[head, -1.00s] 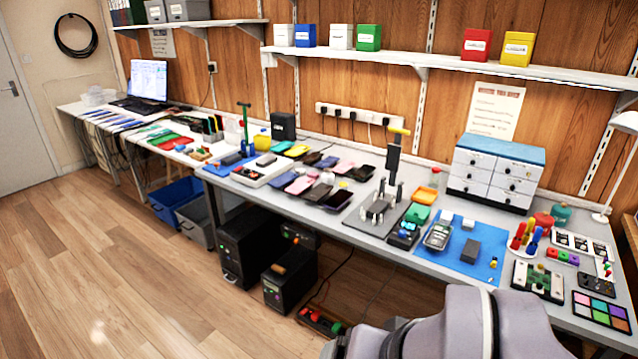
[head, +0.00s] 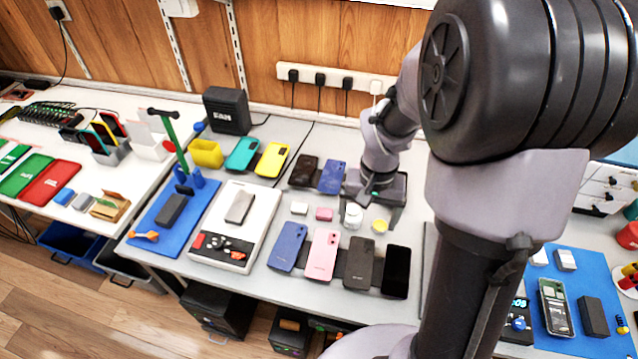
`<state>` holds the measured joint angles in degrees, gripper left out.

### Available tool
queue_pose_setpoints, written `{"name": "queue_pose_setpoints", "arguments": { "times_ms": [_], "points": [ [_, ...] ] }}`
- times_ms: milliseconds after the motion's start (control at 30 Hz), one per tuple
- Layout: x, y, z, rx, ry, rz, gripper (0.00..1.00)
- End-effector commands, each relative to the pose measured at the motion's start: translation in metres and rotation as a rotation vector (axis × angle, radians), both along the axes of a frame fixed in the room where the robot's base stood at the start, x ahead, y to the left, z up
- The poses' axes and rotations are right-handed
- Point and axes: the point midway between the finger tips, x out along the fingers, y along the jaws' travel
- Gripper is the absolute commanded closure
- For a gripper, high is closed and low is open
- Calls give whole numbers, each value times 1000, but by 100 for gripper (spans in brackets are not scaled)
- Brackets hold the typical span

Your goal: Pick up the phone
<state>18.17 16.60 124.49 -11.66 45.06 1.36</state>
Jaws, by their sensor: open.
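Several phones lie flat on the grey bench. A blue phone (head: 288,246), a pink phone (head: 323,254), a dark grey phone (head: 360,263) and a black phone (head: 396,271) form a front row. A dark brown phone (head: 304,171) and another blue phone (head: 332,177) lie behind. Which one the task means, I cannot tell. My gripper (head: 374,205) is open and points down behind the front row, right of the rear blue phone. I see nothing held in it. My arm hides the bench to the right.
A white jar (head: 352,216) and a small yellow-topped tub (head: 379,226) are close to my gripper. Small white (head: 299,208) and pink (head: 324,214) blocks lie left of them. A white tray (head: 262,207) and blue mats flank the phones. A power strip (head: 335,78) is on the wall.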

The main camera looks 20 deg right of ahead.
Motion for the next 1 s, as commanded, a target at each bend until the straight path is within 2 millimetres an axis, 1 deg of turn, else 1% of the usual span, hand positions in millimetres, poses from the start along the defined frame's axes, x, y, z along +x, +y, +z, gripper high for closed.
{"name": "queue_pose_setpoints", "arguments": {
  "times_ms": [67,167,200,300,400,500,633,667,800,867,900,1000],
  "points": [
    [-1,-1,-13,1,5,-1,11],
    [-2,-1,-45,1,8,0,11],
    [-2,0,-58,2,8,0,11],
    [-2,0,-89,2,7,-1,11],
    [-2,0,-111,1,5,1,11],
    [-1,0,-122,0,4,0,11],
    [-1,1,-132,1,3,0,11],
    [-2,1,-137,1,4,0,11],
    [-2,4,-168,1,5,1,11],
    [-2,4,-177,0,4,2,11],
    [-2,4,-179,0,4,1,11],
    [-2,4,-176,1,3,1,11]
  ]
}}
